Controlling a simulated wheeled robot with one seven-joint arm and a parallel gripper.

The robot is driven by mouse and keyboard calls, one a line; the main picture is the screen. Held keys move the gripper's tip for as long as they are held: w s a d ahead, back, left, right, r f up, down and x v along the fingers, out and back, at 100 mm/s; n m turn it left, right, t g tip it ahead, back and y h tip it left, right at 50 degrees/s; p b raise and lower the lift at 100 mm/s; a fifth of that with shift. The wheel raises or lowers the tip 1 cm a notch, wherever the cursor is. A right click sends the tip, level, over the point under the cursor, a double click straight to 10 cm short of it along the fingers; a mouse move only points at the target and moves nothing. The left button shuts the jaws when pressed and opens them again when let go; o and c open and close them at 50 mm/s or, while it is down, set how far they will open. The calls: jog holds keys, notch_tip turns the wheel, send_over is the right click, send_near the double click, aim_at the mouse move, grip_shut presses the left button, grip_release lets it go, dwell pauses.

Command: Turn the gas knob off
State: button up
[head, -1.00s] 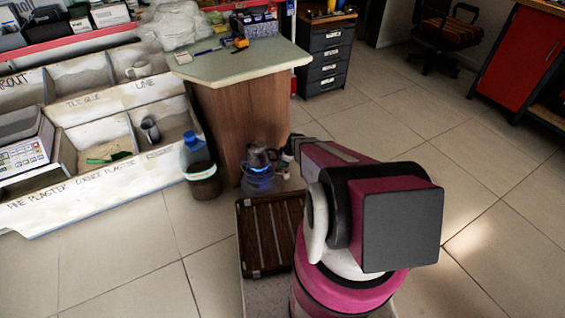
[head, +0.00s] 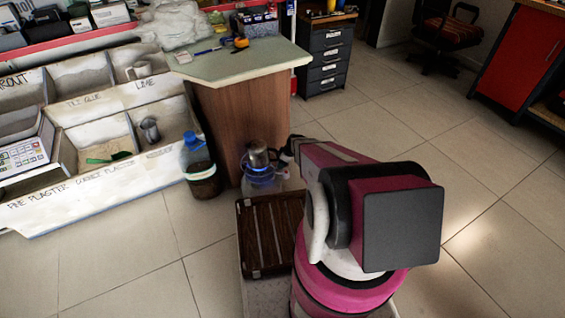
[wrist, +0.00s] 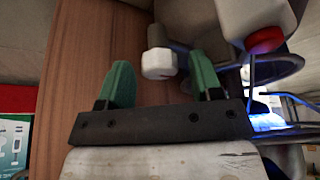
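A white faceted knob (wrist: 160,63) on a grey stem shows at the top middle of the wrist view. I take it to be the gas knob. My gripper (wrist: 160,78) has two green fingers spread apart, one on each side of the knob; the knob appears just beyond or between the tips, and I cannot tell whether they touch it. The burner's blue flame (wrist: 262,102) glows at the right of the wrist view. In the head view the lit burner (head: 261,180) stands on the floor under a metal pot (head: 258,157); my arm mostly hides the gripper there.
A white and red part (wrist: 262,25) is close to the right finger. The wooden counter (head: 240,115) rises directly behind the burner. Open tiled floor (head: 430,150) lies to the right.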

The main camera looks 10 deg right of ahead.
jog(key=shift+r, duration=0.1)
jog(key=v, duration=1)
jog(key=shift+d+r, duration=0.2)
jog(key=shift+r, duration=0.05)
